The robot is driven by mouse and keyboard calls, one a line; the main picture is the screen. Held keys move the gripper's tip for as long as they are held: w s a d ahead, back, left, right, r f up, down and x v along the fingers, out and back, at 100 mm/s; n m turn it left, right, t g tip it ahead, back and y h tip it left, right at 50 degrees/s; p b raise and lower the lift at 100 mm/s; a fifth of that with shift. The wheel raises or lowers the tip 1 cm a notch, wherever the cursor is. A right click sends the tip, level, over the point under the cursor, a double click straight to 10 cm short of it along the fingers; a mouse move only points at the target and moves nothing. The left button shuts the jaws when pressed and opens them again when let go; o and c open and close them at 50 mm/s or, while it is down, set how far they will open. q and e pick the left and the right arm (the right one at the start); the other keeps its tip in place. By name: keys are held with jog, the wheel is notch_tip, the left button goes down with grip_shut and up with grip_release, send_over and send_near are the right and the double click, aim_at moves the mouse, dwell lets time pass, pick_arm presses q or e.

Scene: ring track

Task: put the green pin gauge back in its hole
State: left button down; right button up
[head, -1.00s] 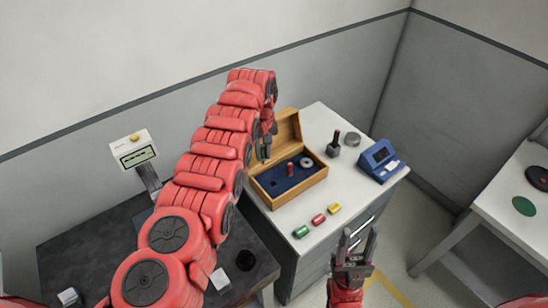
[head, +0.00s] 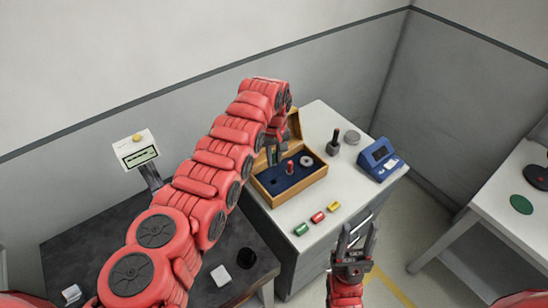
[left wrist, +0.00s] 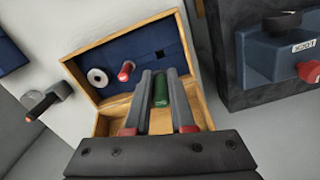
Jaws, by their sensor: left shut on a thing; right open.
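My left gripper (head: 273,152) is over the open wooden box (head: 308,183), near its raised lid. In the left wrist view, its fingers (left wrist: 160,92) are shut on the green pin gauge (left wrist: 160,88), in front of the box's blue insert (left wrist: 125,55). A dark hole (left wrist: 159,54) shows in the insert, just beyond the fingertips and apart from the pin. A red pin (left wrist: 126,70) stands in the insert beside it. In the head view, the arm and gripper mostly hide the green pin. My right gripper (head: 356,243) is open and empty in front of the cabinet.
A metal ring (head: 307,161) lies in the insert. Green (head: 301,229), red (head: 318,217) and yellow (head: 334,206) small cylinders lie in front of the box. A dark-handled tool (head: 334,143) and a blue device (head: 381,160) stand to the right.

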pick_arm(q)
jog(key=shift+s+r+p, duration=0.1)
jog(key=shift+s+p, duration=0.05)
jog(key=shift+p, duration=0.25)
jog(key=shift+f, duration=0.3)
jog(key=shift+f+b, duration=2.15)
jog(key=shift+f, duration=0.55)
jog(key=shift+d+b, duration=0.1)
jog(key=shift+b, duration=0.25)
jog(key=shift+f+b, duration=1.5)
jog(key=shift+f, duration=0.4)
jog(key=c, duration=0.7)
grip_release()
jog(key=shift+r, duration=0.1)
jog(key=shift+r, duration=0.1)
